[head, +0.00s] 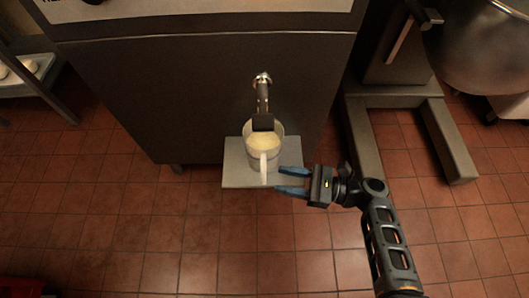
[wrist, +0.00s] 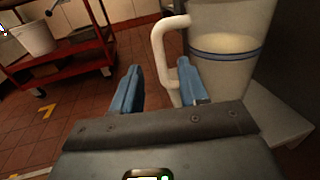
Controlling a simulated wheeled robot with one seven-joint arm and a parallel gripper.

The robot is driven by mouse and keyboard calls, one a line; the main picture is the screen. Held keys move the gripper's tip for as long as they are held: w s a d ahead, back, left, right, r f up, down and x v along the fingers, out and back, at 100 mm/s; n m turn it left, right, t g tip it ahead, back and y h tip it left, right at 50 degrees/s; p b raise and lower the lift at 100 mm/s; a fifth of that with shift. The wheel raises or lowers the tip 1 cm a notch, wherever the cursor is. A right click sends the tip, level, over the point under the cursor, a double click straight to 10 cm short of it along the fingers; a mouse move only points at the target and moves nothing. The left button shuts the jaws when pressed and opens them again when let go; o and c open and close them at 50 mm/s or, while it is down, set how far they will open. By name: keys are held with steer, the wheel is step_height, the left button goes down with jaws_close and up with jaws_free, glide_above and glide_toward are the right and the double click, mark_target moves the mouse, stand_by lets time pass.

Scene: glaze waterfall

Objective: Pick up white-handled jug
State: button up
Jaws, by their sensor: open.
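The jug (head: 279,139) is white, and stands upright on a small grey shelf (head: 235,172) under a spout, with pale liquid inside. Its white handle (head: 263,166) points toward the front. In the wrist view the jug (wrist: 225,62) is at upper right with a blue band, and its handle (wrist: 158,48) shows ahead of and between my fingers; the right finger covers part of its lower end. My gripper (head: 279,180) is open, with blue fingers just right of and in front of the handle. The gripper also shows in the wrist view (wrist: 160,78). I cannot tell whether it touches the handle.
A dark spout (head: 262,105) hangs from the dark cabinet (head: 205,90) directly over the jug. A metal stand (head: 362,140) with a large bowl (head: 485,45) is at right. A red trolley (wrist: 75,58) with a white bucket (wrist: 32,37) shows in the wrist view. The tiled floor in front is clear.

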mark_target(263, 175)
steer(key=shift+b+x, duration=0.75)
steer(key=shift+x, duration=2.45)
steer(key=shift+c, duration=0.3)
jaws_close()
